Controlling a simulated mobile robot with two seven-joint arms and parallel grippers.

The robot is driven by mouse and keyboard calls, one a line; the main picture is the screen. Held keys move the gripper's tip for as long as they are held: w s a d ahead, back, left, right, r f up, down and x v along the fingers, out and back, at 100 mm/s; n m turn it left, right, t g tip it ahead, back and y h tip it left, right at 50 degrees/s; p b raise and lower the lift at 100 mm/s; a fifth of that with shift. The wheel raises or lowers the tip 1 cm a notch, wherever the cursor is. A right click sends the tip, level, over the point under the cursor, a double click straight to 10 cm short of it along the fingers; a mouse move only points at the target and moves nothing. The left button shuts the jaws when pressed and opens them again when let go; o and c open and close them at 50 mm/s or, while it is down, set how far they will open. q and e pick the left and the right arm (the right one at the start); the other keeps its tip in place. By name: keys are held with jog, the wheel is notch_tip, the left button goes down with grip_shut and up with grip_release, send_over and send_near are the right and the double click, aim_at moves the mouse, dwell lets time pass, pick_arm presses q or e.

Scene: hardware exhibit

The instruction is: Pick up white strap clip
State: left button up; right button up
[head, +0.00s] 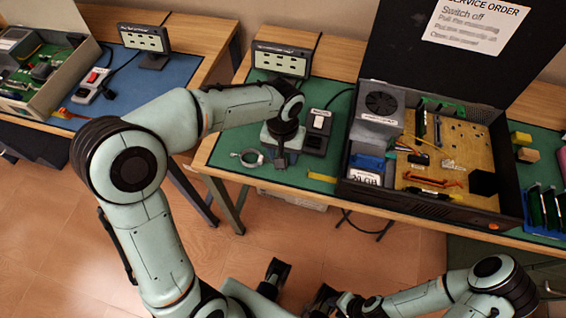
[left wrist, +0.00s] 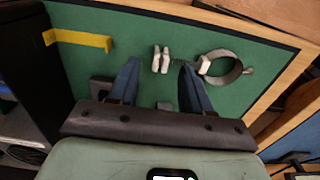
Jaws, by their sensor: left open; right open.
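The white strap clip (left wrist: 161,59) lies on the green mat (left wrist: 120,28) in the left wrist view, as two small pale prongs side by side. A dark cord runs from it toward a grey ring-shaped strap (left wrist: 228,72) with a white block; the strap also shows in the head view (head: 248,158). My left gripper (left wrist: 160,78) is open and empty above the mat, with the clip in line with the gap between its blue fingers. In the head view my left gripper (head: 281,159) hides the clip. My right gripper (head: 303,285) is open, low before the table.
A black switch box (head: 317,132) stands right of my left gripper. An open computer case (head: 430,205) with parts fills the bench further right. A yellow strip (left wrist: 77,40) lies on the mat. A small display (head: 282,60) stands behind. The mat's front strip is mostly clear.

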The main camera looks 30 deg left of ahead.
pick_arm(q)
notch_tip(320, 180, down, 4)
jog(key=shift+r, duration=0.1)
jog(key=c, duration=0.8)
